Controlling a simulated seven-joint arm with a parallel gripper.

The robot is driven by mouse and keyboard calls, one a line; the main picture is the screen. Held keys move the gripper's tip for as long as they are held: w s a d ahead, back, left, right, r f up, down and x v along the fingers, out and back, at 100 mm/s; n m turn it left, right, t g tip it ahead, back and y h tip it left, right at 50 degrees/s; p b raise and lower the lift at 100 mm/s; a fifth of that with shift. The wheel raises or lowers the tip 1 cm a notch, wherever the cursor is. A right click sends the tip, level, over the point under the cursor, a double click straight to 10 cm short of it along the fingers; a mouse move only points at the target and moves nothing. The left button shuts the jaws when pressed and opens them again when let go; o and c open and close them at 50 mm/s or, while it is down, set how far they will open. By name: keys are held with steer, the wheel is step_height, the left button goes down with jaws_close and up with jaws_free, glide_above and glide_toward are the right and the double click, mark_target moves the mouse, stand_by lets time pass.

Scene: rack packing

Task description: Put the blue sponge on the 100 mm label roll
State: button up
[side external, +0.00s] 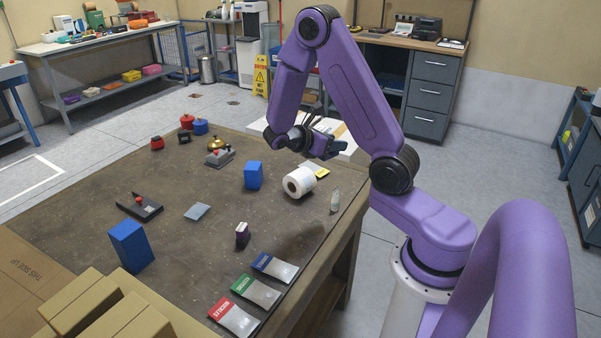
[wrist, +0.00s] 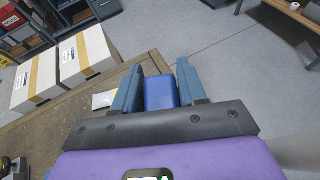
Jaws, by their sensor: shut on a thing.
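My gripper (side external: 333,150) is above the far right part of the brown table, a little above and to the right of the white label roll (side external: 307,178) in the side view. The roll lies on its side, its round core hole facing left. In the wrist view my gripper (wrist: 158,88) is shut on a blue block, which I take as the blue sponge (wrist: 160,94), between its two blue-grey fingers. The sponge is held clear of the table. In the side view I cannot tell it apart from the fingers. The roll's size marking is not readable.
A blue box (side external: 253,176) stands left of the roll, and a small pale bottle (side external: 335,200) stands right of it. A yellow-marked item (side external: 316,170) lies just behind the roll. A larger blue box (side external: 131,246) is at the near left. White cartons (wrist: 87,55) stand beyond the table.

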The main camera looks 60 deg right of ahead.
steer(key=shift+w+a+r, duration=0.2)
steer(key=shift+w+a, duration=0.05)
steer(key=shift+a, duration=0.35)
steer(key=shift+w+a, duration=0.1)
steer(key=shift+w, duration=0.1)
steer(key=w+d+f, duration=0.4)
steer(key=w+d, duration=0.1)
steer(key=w, duration=0.2)
glide_above(304, 170)
steer(key=f, duration=0.5)
steer(key=shift+s+a, duration=0.1)
steer(key=shift+s, duration=0.2)
steer(key=shift+w+d+f, duration=0.2)
steer(key=shift+w+f, duration=0.05)
steer(key=shift+f, duration=1.7)
steer(key=shift+f, duration=0.1)
steer(key=o, duration=1)
steer(key=shift+o, duration=0.2)
